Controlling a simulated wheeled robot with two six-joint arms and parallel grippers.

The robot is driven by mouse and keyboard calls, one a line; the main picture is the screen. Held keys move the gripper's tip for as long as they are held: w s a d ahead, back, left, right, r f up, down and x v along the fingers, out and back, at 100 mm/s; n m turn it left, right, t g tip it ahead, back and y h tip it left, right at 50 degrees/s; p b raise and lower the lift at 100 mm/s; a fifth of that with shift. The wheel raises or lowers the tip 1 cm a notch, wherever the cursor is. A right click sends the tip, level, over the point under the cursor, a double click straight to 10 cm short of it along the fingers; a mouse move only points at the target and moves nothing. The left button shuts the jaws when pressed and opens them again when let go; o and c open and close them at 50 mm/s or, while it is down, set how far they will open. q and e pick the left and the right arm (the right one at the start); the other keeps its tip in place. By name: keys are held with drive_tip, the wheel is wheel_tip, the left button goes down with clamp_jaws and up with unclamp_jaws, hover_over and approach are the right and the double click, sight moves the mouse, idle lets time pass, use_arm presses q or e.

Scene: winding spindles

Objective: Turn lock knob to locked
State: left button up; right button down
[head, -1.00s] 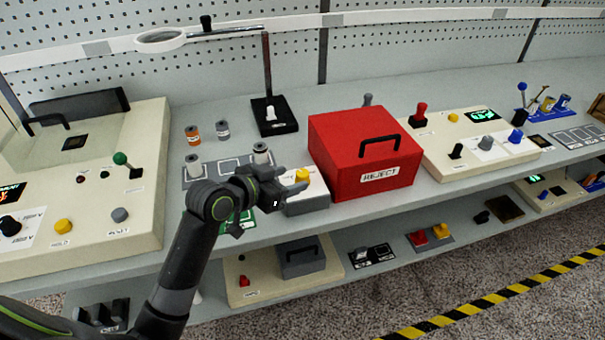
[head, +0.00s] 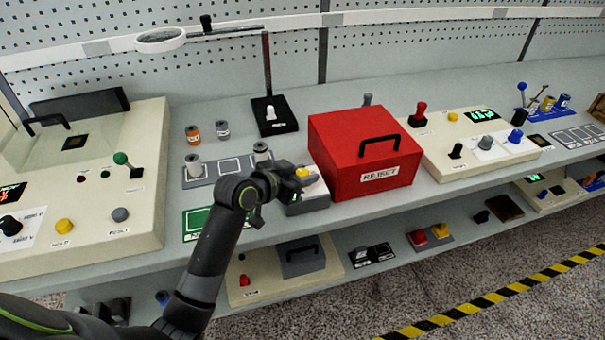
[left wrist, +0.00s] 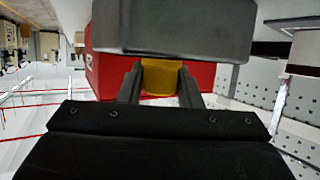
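A yellow knob (head: 303,171) stands on a small white-topped grey box (head: 312,196) just left of the red REJECT box. I see no legible lock marking on it. My left gripper (head: 300,182) reaches over that small box at the knob. In the left wrist view the yellow knob (left wrist: 160,77) sits between the two dark fingers (left wrist: 160,82), which stand apart and close to its sides. Whether they press on it I cannot tell. A broad grey part hides the top of that view. My right gripper is not in view.
The red REJECT box (head: 365,150) with a black handle stands directly right of the small box. A black stand (head: 274,116) with a switch is behind. A cream panel (head: 140,200) is at left, another (head: 470,160) at right. A lower shelf runs below.

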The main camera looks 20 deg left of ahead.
use_arm(q)
drive_tip(key=c, duration=0.3)
drive_tip(key=p, duration=0.1)
drive_tip(key=n+y+p, duration=0.1)
drive_tip(key=p, duration=0.1)
drive_tip(key=shift+r+n+t+y, duration=0.2)
drive_tip(key=shift+n+t+y, duration=0.1)
drive_tip(key=shift+t, duration=0.1)
drive_tip(key=shift+f+n+y+p, duration=0.2)
drive_tip(key=shift+n+y+p, duration=0.5)
drive_tip(key=shift+y+p, duration=0.1)
drive_tip(key=shift+t, duration=0.3)
drive_tip(key=o, duration=1)
drive_tip(key=shift+c, duration=0.2)
drive_tip(key=b+v, duration=0.1)
drive_tip(key=v, duration=1.6)
drive_tip(key=shift+r, duration=0.15)
